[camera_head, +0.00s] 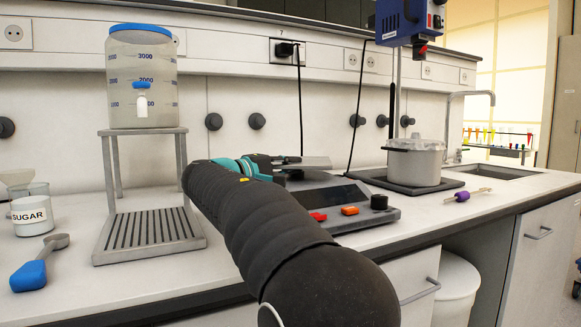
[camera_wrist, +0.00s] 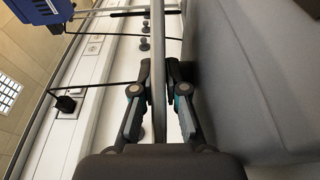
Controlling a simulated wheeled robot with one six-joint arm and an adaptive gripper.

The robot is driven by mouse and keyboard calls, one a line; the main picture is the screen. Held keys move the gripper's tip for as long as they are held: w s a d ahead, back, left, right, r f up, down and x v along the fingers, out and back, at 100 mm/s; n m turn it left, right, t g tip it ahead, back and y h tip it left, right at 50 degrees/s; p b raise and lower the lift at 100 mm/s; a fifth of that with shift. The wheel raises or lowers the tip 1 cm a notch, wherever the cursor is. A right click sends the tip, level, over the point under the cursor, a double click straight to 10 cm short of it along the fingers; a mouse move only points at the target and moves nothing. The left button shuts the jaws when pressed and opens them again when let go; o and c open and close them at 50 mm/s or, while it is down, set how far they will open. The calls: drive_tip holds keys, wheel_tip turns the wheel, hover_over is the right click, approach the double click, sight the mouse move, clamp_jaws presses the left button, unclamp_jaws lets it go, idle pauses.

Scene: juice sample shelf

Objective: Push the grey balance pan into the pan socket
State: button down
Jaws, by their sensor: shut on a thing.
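The grey balance pan (camera_head: 308,162) is a thin flat plate, seen nearly edge-on and about level above the back of the dark balance (camera_head: 335,194). In the wrist view the pan (camera_wrist: 158,35) is a narrow grey strip between the two fingers. My gripper (camera_head: 282,160) is shut on the pan's edge; its fingers (camera_wrist: 158,77) sit on either side of it. A large grey surface, likely the balance body (camera_wrist: 245,70), runs beside the pan with a gap. The pan socket cannot be made out clearly; my arm and the pan cover that area.
A water tank (camera_head: 142,80) on a stand is at left, with a sugar beaker (camera_head: 31,215) and blue-handled scoop (camera_head: 35,268). A pot (camera_head: 414,162) under a blue mixer (camera_head: 405,20) stands at right. A purple-handled tool (camera_head: 470,194) lies near the front edge.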

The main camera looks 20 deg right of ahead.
idle(0.4)
drive_tip(key=shift+r, duration=0.25)
drive_tip(key=c, duration=1.1)
unclamp_jaws()
drive_tip(key=shift+c, duration=0.2)
drive_tip(key=shift+a, duration=0.1)
drive_tip(key=v, duration=1.2)
